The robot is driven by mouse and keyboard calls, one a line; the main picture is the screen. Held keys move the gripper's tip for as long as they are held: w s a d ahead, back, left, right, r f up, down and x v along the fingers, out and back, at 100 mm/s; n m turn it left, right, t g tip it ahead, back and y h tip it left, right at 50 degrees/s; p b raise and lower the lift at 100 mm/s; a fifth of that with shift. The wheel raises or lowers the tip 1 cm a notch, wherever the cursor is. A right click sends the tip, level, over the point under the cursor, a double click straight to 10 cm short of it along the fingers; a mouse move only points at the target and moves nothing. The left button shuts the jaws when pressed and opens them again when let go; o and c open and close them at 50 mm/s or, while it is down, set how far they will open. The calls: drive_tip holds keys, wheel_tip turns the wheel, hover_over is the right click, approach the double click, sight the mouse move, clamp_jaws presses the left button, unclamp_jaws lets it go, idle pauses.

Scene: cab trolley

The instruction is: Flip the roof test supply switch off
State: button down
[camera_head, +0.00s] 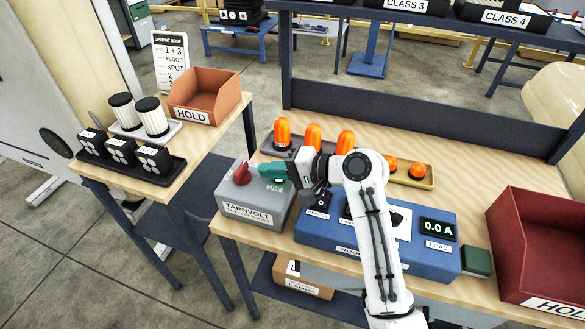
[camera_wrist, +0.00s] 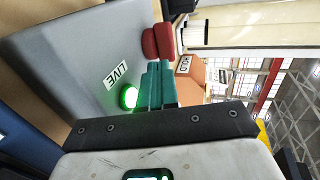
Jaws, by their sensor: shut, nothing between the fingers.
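The grey TARNVOLT supply box (camera_head: 250,212) stands at the left end of the workbench. A red switch knob (camera_head: 242,173) is on its top, and it also shows in the wrist view (camera_wrist: 157,42). A green lamp (camera_wrist: 129,97) beside a LIVE label (camera_wrist: 116,75) glows on the box. My gripper (camera_head: 262,170) has teal fingers, shut and empty, just to the right of the red knob. In the wrist view the fingertips (camera_wrist: 160,66) are close to the knob; I cannot tell whether they touch it.
A blue test unit (camera_head: 432,262) reading 0.0 A is right of the grey box, partly behind my arm. Orange beacons (camera_head: 313,135) stand in a tray behind. A dark red bin (camera_head: 540,240) is at the right. A side table at left holds an orange HOLD bin (camera_head: 205,92).

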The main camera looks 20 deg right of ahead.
sight(244, 162)
drive_tip(key=shift+w+a, duration=0.8)
drive_tip(key=shift+a, duration=0.35)
drive_tip(key=shift+w+d+n+g+y, duration=0.15)
drive_tip(key=shift+w+n+g+y, duration=0.2)
drive_tip(key=shift+n+g+y, duration=0.45)
drive_tip(key=shift+w+n+g+b, duration=0.35)
drive_tip(key=shift+n+g, duration=0.45)
drive_tip(key=shift+g, duration=0.2)
drive_tip(key=shift+w, duration=0.55)
drive_tip(key=shift+w+a+n+g+y, duration=0.1)
drive_tip(key=shift+w+n+g+y, duration=0.1)
drive_tip(key=shift+n+g, duration=0.25)
drive_tip(key=shift+w+a+n+g+y, duration=0.1)
drive_tip(key=shift+n+g+y, duration=0.1)
drive_tip(key=shift+n+g, duration=0.25)
drive_tip(key=shift+w+a, duration=0.45)
drive_tip(key=shift+w, duration=0.1)
drive_tip(key=shift+w+a, duration=0.5)
drive_tip(key=shift+a, duration=0.15)
drive_tip(key=shift+s+p, duration=0.2)
drive_tip(key=shift+p, duration=0.15)
